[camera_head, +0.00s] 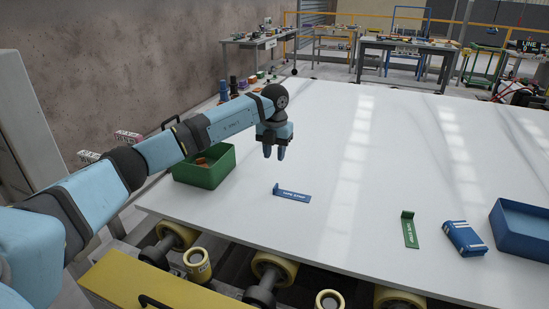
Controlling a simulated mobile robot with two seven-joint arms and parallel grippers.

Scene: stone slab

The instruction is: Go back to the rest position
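My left gripper (274,152) hangs over the white stone slab (340,200), fingers pointing down. A gap shows between its two fingers and nothing is held. It is to the right of a green bin (205,178) and beyond a blue L-shaped marker (292,194) with white lettering. The green bin stands at the slab's left edge with an orange-brown thing (203,161) inside, partly hidden by my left arm. My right gripper is not in view.
On the right of the slab are a green L-shaped marker (410,232), a blue box with pale stripes (464,238) and a blue bin (522,236). The slab's middle and far part are clear. Yellow rollers (270,266) show below its near edge. Workbenches (405,48) stand far behind.

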